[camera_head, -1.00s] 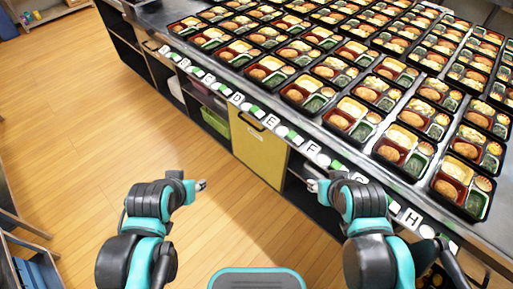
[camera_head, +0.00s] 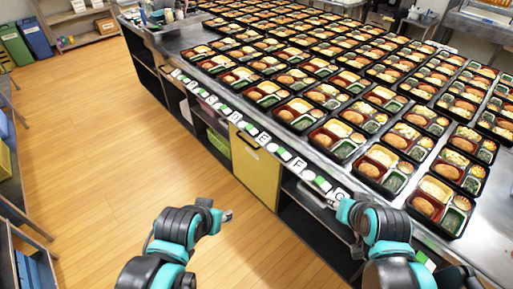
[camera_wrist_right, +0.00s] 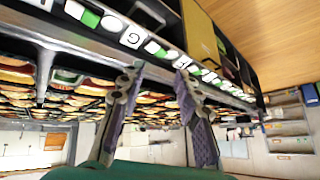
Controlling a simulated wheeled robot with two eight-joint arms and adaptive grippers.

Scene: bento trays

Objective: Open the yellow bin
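A yellow panel with a dark handle slot at its top (camera_head: 255,168) is set in the counter front, upright and flush, in the middle of the head view. It also shows at the top of the right wrist view (camera_wrist_right: 199,38). A smaller yellow box (camera_head: 5,160) is partly cut off at the left edge. My left gripper (camera_head: 228,215) hangs over the floor in front of the yellow panel, apart from it; its fingers are too small to read. My right gripper (camera_head: 335,199) is close to the counter edge, right of the panel. Its fingers (camera_wrist_right: 157,75) are apart with nothing between them.
Rows of filled bento trays (camera_head: 345,140) cover the counter top. Lettered labels (camera_head: 298,166) run along its edge. Open shelves (camera_head: 315,222) flank the panel. A green bin (camera_head: 14,46) and a blue bin (camera_head: 35,38) stand far left. The wooden floor (camera_head: 110,150) is clear.

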